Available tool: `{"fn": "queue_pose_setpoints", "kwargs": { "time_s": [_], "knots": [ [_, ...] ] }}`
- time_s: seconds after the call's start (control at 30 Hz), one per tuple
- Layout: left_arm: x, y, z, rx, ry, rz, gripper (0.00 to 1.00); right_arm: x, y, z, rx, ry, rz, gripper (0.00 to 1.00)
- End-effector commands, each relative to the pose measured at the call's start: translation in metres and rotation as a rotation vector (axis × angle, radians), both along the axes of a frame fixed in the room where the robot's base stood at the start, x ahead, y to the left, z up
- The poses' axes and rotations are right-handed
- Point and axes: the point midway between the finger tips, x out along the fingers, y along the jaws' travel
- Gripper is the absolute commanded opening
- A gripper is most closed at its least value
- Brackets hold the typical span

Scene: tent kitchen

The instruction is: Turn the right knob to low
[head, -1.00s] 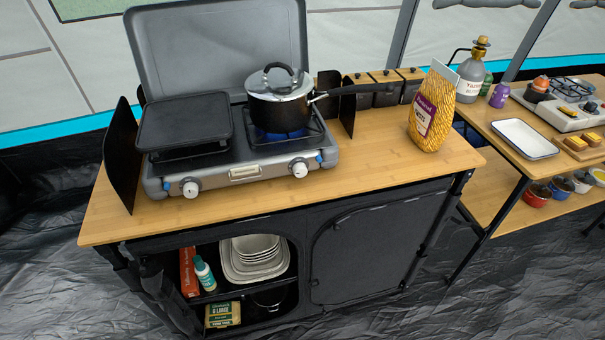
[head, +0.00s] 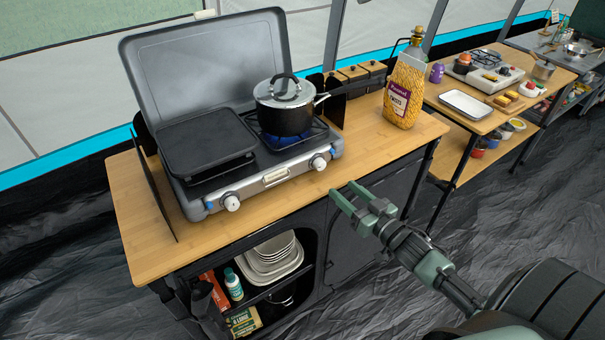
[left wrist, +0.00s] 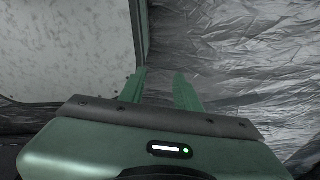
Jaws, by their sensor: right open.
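The right knob (head: 318,163) is white and round, on the front panel of the grey camping stove (head: 262,184). Above it, a black pot (head: 285,118) with a glass lid stands on the right burner, with blue flame showing beneath. My right gripper (head: 345,190) is open and empty, near the counter's front edge, below and a little right of the right knob and apart from it. My left gripper (left wrist: 160,90) shows only in the left wrist view, with its green fingers apart and nothing between them.
The left knob (head: 231,202) sits on the same panel. A black griddle (head: 205,145) covers the left burner. A yellow patterned bag (head: 405,92) stands on the counter (head: 150,245) to the right. The counter strip before the stove is clear.

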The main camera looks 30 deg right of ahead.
Motion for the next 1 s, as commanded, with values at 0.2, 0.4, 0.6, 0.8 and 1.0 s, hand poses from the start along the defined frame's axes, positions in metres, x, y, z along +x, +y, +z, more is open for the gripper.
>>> {"fn": "queue_pose_setpoints", "kwargs": {
  "time_s": [0.2,0.4,0.6,0.8,1.0],
  "knots": [
    [0.0,-0.009,0.003,-0.01,0.0,0.001,0.33,0.015,0.005,0.022,0.011,-0.039,0.02,0.51],
    [-0.001,-0.026,0.008,-0.031,0.001,-0.001,0.33,0.048,0.009,0.022,0.011,-0.038,0.02,0.51],
    [0.0,-0.021,0.01,-0.024,0.0,-0.002,0.33,0.073,0.012,0.021,0.01,-0.036,0.019,0.51],
    [0.0,-0.013,0.01,-0.014,0.0,0.001,0.33,0.08,0.014,0.019,0.01,-0.034,0.019,0.51],
    [0.0,-0.012,0.01,-0.015,0.0,0.003,0.33,0.08,0.014,0.019,0.009,-0.033,0.019,0.49]
  ]
}}
